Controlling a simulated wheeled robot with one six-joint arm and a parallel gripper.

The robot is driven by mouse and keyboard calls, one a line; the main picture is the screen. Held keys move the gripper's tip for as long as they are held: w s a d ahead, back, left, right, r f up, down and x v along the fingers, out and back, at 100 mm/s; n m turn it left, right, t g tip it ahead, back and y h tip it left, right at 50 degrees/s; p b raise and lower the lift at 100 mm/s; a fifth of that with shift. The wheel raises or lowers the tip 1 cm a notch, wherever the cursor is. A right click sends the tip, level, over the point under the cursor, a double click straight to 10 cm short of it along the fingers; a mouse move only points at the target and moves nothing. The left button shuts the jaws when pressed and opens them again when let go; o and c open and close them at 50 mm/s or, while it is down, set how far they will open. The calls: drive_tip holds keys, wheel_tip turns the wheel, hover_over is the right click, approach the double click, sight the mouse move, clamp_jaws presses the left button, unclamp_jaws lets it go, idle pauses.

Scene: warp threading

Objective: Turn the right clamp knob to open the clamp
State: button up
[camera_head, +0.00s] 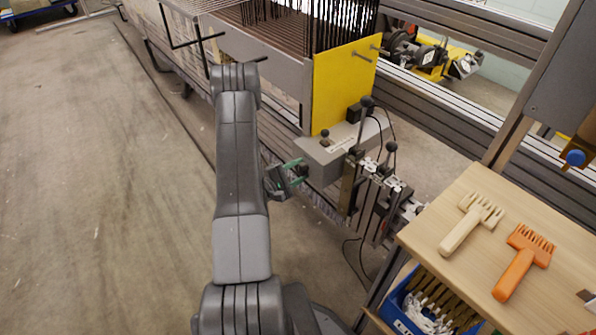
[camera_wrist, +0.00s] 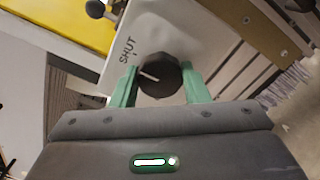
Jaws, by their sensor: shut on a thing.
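The clamp knob (camera_wrist: 160,78) is round and black with a white pointer line, on a light grey clamp housing (camera_head: 327,158). In the wrist view the word SHUT stands on the housing beside it, and the pointer line slants away from that word's tick mark. My gripper (camera_wrist: 157,85) has green fingers on both sides of the knob and is shut on it. In the head view my gripper (camera_head: 295,172) is at the front left end of the housing, and the knob is mostly hidden by the fingers there.
A yellow panel (camera_head: 343,85) rises behind the housing. Upright levers with black ball tops (camera_head: 391,147) stand just right of it. A wooden table (camera_head: 440,210) at right holds a cream comb (camera_head: 472,222) and an orange comb (camera_head: 524,260). A blue bin (camera_head: 412,315) is below.

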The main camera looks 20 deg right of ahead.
drive_tip(key=shift+n, duration=0.3)
drive_tip(key=n+b, duration=0.1)
drive_tip(key=n, duration=0.3)
drive_tip(key=shift+f, duration=0.1)
drive_tip(key=n, duration=1.1)
drive_tip(key=shift+p, duration=0.35)
drive_tip(key=n+p, duration=0.1)
drive_tip(key=n, duration=0.5)
drive_tip(key=o, duration=1)
drive_tip(key=shift+c, duration=0.2)
